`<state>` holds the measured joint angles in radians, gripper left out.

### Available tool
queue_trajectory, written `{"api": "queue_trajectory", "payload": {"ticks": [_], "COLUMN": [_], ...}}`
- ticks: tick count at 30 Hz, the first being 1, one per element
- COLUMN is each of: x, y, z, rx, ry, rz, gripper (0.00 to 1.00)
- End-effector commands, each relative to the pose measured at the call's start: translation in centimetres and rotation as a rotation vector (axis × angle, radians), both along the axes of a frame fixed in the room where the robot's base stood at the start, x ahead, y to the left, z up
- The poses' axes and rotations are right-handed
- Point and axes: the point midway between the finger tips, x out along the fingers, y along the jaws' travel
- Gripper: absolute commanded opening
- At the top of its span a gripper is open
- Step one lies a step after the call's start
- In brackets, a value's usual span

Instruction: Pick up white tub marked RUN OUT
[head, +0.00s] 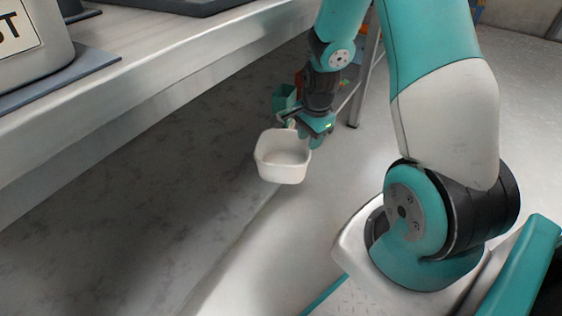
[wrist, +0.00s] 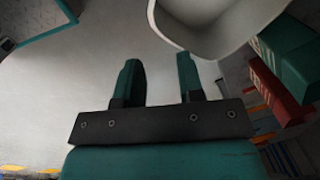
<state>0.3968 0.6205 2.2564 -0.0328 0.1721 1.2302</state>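A white open tub (head: 283,158) shows in the head view just below and left of my gripper (head: 308,132). No marking is visible on it, and its inside looks empty. In the wrist view a white tub (wrist: 208,28) fills the upper right, beyond the right finger. My gripper (wrist: 158,72) shows two teal fingers spread apart with bare floor between them. It is open and empty. The right fingertip looks close to the tub; I cannot tell whether they touch. What supports the tub is not clear.
A green box (head: 286,98) and a red box (wrist: 280,95) are close beside my gripper. A long pale bench (head: 160,80) runs along the left, holding a grey container (head: 40,55) with a cut-off label. Open floor (wrist: 75,85) lies left of the fingers.

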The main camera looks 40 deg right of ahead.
Motion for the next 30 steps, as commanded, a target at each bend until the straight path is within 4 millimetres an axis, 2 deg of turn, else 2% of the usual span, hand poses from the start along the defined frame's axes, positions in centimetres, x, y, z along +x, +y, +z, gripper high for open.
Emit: {"api": "queue_trajectory", "payload": {"ticks": [1, 3, 9, 17, 27, 30], "x": [0.0, 0.2, 0.7, 0.9, 1.5, 1.5], "y": [0.1, 0.1, 0.2, 0.2, 0.6, 0.6], "z": [-2.0, -3.6, -7.1, -8.4, -13.0, -13.3], "rx": [0.002, 0.002, 0.002, 0.0, 0.001, 0.001], "ry": [0.004, 0.003, 0.002, -0.001, 0.001, 0.001], "rz": [0.001, 0.002, 0.005, 0.006, 0.007, 0.007], "gripper": [0.35, 0.35, 0.35, 0.35, 0.35, 0.35]}}
